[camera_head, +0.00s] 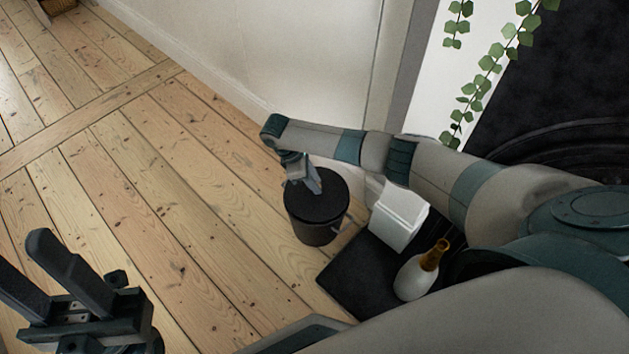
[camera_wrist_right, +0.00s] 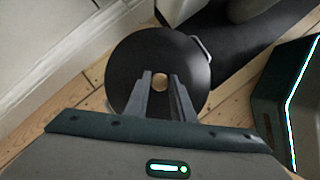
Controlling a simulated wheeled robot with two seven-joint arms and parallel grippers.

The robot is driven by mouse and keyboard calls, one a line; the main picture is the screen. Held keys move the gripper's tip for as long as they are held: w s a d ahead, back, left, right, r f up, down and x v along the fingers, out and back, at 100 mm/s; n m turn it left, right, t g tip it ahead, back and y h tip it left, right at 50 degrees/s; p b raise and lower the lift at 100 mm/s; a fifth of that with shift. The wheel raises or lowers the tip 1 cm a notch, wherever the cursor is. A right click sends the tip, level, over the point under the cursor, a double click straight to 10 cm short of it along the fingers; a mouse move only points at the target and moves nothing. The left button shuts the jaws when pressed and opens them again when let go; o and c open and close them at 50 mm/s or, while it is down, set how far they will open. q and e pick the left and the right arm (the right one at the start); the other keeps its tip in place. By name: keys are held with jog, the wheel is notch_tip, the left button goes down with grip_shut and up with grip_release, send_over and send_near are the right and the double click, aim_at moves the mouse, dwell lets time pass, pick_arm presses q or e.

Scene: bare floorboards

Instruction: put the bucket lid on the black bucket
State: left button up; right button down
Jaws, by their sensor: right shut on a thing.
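The black bucket (camera_head: 318,235) stands upright on the floorboards beside the wall. The dark round bucket lid (camera_head: 325,198) covers its mouth and looks level; I cannot tell whether it is fully seated on the rim. My right gripper (camera_head: 316,188) reaches down over the lid. In the right wrist view the lid (camera_wrist_right: 135,60) fills the middle, and my right gripper (camera_wrist_right: 160,80) is shut on its small tan knob. A bit of the bucket's handle (camera_wrist_right: 203,47) shows past the lid's edge. My left gripper (camera_head: 22,255) is open and empty at the lower left, away from the bucket.
A dark mat or slab (camera_head: 345,275) lies right of the bucket, with a white box (camera_head: 398,218) and a white bottle with an amber neck (camera_head: 413,278) on it. A white wall (camera_head: 270,55) runs behind. Floor left of the bucket is clear. A plant (camera_head: 487,63) hangs upper right.

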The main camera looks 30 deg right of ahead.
jog(key=shift+f, duration=0.75)
dwell(0.5)
jog(key=c, duration=1.4)
grip_release()
jog(key=shift+c, duration=0.2)
